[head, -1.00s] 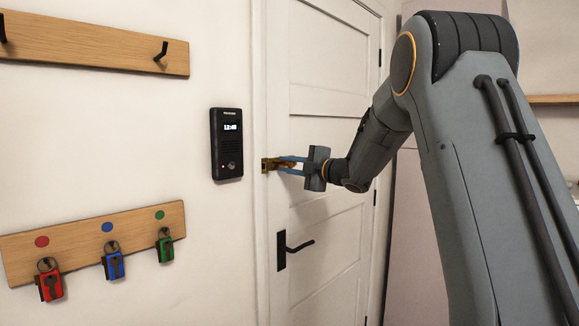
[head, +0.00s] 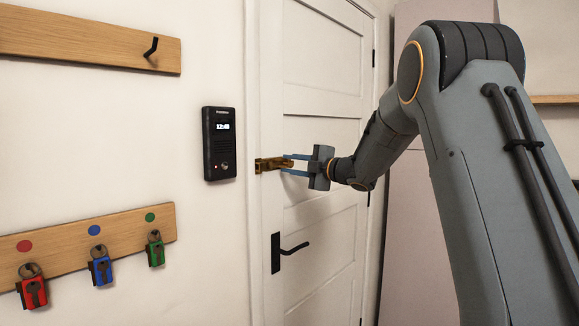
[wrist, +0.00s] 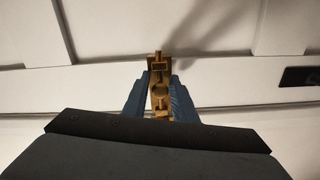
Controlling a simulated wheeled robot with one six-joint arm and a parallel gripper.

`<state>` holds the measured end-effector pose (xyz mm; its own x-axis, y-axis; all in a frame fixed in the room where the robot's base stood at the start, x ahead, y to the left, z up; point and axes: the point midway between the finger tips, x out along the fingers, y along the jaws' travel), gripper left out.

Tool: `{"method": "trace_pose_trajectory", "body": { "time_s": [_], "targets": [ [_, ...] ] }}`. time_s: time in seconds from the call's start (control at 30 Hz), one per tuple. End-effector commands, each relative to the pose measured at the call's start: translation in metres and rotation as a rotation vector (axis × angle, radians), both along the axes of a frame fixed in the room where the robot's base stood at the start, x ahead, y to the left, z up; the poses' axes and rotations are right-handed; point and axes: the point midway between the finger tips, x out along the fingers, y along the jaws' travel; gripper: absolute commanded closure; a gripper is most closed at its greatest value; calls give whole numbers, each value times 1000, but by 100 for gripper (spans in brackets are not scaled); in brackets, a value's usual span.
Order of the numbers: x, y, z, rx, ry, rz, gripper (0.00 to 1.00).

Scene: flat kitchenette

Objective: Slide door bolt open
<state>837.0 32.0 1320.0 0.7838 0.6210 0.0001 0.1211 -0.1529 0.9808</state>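A brass door bolt (head: 267,164) sits at the left edge of the white door (head: 318,215), by the frame and above the black lever handle (head: 289,250). My gripper (head: 288,164) reaches it from the right, its two blue fingers apart with brass between them. In the wrist view the fingers of my gripper (wrist: 160,98) flank the brass bolt (wrist: 159,67) and its round knob. I cannot tell whether both fingers press on it. The fingers hide part of the bolt.
A black intercom panel (head: 219,143) hangs on the wall left of the door frame. Below it is a wooden key rack (head: 60,243) with red, blue and green padlocks. A wooden hook rail (head: 90,40) is above.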

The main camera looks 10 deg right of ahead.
Motion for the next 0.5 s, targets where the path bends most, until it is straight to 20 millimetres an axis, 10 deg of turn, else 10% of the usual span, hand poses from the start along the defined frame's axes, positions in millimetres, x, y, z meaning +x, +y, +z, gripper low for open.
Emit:
{"method": "trace_pose_trajectory", "body": {
  "time_s": [0.5],
  "targets": [
    [-52,-44,-1,-1,1,-5,75]
  ]
}}
